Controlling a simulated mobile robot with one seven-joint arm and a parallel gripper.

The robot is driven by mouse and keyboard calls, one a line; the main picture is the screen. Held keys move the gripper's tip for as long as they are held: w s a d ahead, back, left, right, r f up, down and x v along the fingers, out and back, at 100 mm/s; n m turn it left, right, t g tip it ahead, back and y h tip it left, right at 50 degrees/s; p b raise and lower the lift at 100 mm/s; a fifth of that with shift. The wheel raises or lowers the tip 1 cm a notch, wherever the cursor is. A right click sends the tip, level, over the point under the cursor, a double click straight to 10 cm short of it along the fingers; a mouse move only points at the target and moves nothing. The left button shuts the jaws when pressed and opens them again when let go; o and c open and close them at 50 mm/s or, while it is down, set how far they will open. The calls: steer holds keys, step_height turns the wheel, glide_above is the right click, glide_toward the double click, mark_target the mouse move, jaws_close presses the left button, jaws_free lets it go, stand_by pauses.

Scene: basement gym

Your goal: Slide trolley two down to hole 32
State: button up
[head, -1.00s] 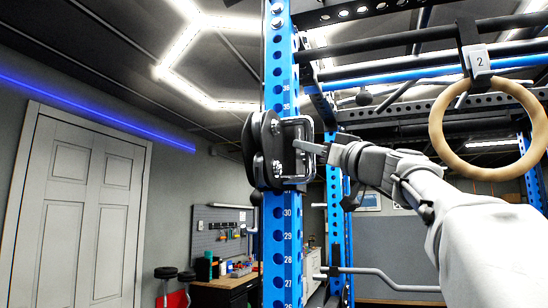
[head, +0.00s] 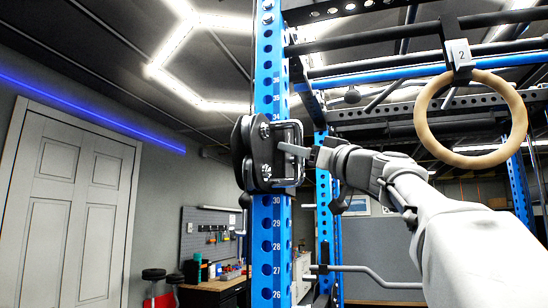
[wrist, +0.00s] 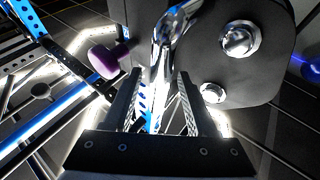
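Trolley two, with dark side plates and bolts (head: 249,152), sits around the blue upright (head: 266,230) in the head view. It covers the numbers between 34 above and 30 below. Its chrome handle (head: 301,178) faces right. My gripper (head: 294,150) reaches the handle from the right. A dark plate with bolts (wrist: 245,70) and a purple knob (wrist: 103,61) show there. The holes behind the trolley are hidden.
A wooden ring (head: 420,125) hangs at the right from a holder marked 2 (head: 459,53), above my arm. Rack bars cross overhead. A bent bar (head: 375,277) sticks out lower down. A white door (head: 75,205) and workbench stand behind.

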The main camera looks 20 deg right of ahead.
steer(key=shift+s+d+f+b, duration=0.2)
steer(key=shift+s+f+b, duration=0.15)
steer(key=shift+b, duration=0.25)
steer(key=b+v, duration=1)
steer(key=v, duration=0.6)
steer(key=shift+s+b, duration=0.25)
steer(key=shift+b, duration=0.15)
steer(key=shift+d, duration=0.1)
